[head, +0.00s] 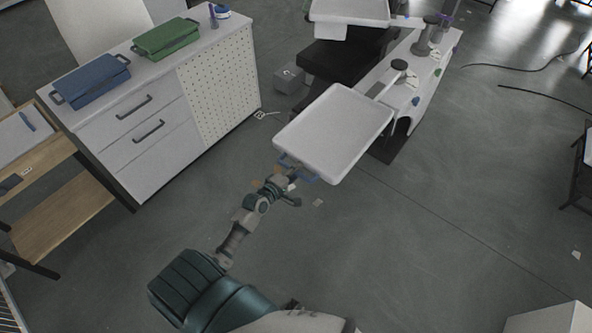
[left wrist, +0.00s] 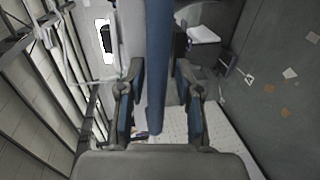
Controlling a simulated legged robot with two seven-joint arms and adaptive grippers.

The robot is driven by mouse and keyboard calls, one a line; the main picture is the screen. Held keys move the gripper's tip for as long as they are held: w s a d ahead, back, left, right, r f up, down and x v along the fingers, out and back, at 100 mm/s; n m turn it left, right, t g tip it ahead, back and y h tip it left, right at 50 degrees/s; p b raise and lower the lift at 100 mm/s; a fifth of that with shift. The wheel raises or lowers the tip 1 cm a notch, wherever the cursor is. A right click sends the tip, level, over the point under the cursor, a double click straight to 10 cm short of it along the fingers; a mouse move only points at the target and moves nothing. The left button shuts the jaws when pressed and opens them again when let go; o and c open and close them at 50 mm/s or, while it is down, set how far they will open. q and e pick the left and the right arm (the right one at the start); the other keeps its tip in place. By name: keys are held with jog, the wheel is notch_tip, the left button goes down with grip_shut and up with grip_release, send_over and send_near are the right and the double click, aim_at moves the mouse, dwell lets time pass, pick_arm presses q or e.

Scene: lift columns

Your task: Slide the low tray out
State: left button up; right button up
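A white rectangular tray (head: 335,132) with a raised rim juts toward me from a white unit in the head view. A blue handle (head: 298,168) sits at its near end. My left gripper (head: 288,176) is at this handle, and my arm reaches up to it from below. In the left wrist view a blue bar (left wrist: 159,60), which looks like the handle, runs between the two fingers of my left gripper (left wrist: 159,88). The fingers stand apart, with gaps showing beside the bar. My right gripper is not in view.
A second white tray (head: 350,11) is at the top. The white unit (head: 425,65) carries small knobs and dark round parts. A white cabinet (head: 165,130) with blue (head: 91,82) and green (head: 165,39) boxes stands left. A grey box (head: 289,78) is on the floor. Right-hand floor is largely clear.

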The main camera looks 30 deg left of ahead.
pick_arm(q)
jog(key=shift+w+a, duration=0.15)
jog(key=v, duration=1.2)
